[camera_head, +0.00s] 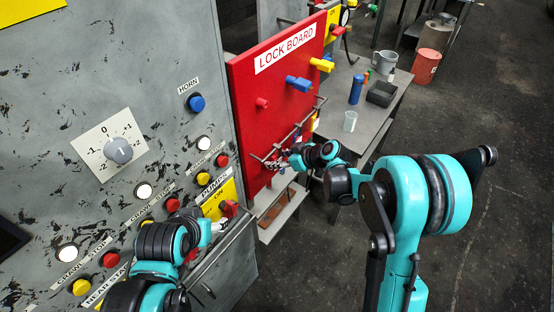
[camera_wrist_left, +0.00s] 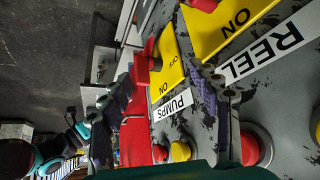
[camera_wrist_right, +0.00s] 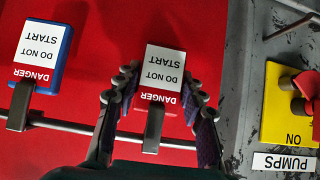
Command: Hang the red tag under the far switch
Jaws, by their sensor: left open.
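The red tag (camera_wrist_right: 163,75), with a white "DANGER DO NOT START" label, hangs by a grey clip from the rail (camera_wrist_right: 80,127) on the red lock board (camera_head: 255,110). My right gripper (camera_wrist_right: 160,85) is open, with one finger each side of the tag and a gap beside each; it also shows in the head view (camera_head: 277,163), where the tag is mostly hidden. A far switch (camera_head: 338,30) with a red handle is on a yellow plate beyond the board. My left gripper (camera_wrist_left: 160,78) is open and empty at the near PUMPS switch (camera_wrist_left: 137,72).
A blue tag (camera_wrist_right: 42,50) hangs left of the red one in the right wrist view. Blue (camera_head: 299,84), yellow (camera_head: 321,64) and red (camera_head: 262,103) pieces stick out from the board. A table (camera_head: 393,102) behind holds a blue bottle (camera_head: 356,90), cups and a black tray (camera_head: 381,95).

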